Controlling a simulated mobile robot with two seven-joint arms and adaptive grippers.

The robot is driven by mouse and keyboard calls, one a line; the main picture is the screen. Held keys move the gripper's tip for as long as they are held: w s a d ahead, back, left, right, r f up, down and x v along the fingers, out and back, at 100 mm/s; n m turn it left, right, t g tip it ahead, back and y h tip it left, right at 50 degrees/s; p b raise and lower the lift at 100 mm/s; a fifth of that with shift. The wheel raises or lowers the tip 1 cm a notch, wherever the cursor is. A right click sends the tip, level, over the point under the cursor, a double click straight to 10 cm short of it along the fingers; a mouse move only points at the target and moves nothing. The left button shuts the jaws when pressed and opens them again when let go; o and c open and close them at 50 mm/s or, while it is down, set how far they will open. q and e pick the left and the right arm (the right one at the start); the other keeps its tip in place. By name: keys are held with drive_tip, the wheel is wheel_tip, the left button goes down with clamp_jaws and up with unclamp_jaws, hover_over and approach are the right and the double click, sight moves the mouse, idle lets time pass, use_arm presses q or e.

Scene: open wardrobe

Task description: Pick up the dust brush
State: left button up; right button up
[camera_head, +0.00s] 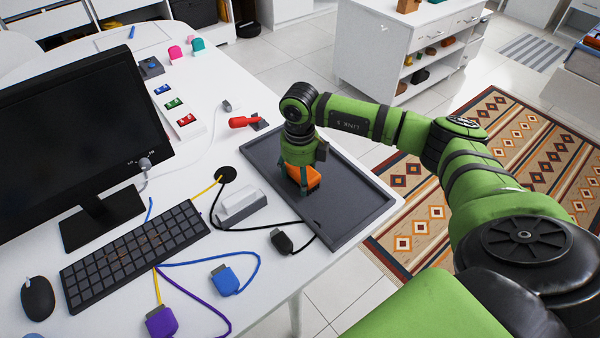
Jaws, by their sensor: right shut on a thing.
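My right gripper (301,184) points down over the dark grey tray (352,205) on the white desk. It is shut on an orange object, which I take to be the dust brush (311,174). The orange part shows between and beside the fingers, low over the tray. The gripper hides part of it, and I cannot tell whether it touches the tray floor. My left gripper is not in view.
Left of the tray are a grey-white block (240,205), a black plug (283,241) with its cable, and a red-handled item (243,121). A keyboard (134,254), monitor (75,135) and blue plug (224,280) stand further left. The tray's right part is clear.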

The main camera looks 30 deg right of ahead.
wheel_tip(320, 180, up, 4)
drive_tip(key=b, duration=0.2)
drive_tip(key=shift+w+b, duration=0.1)
drive_tip(key=shift+b, duration=0.25)
drive_tip(key=s+d+r+b, duration=0.3)
drive_tip(key=s+d+r, duration=0.3)
drive_tip(key=s, duration=0.4)
drive_tip(key=shift+d+r+b, duration=0.3)
drive_tip(key=shift+r+b, duration=0.1)
drive_tip(key=shift+r, duration=0.25)
drive_tip(key=shift+o, duration=0.8)
drive_tip(key=shift+w, duration=0.1)
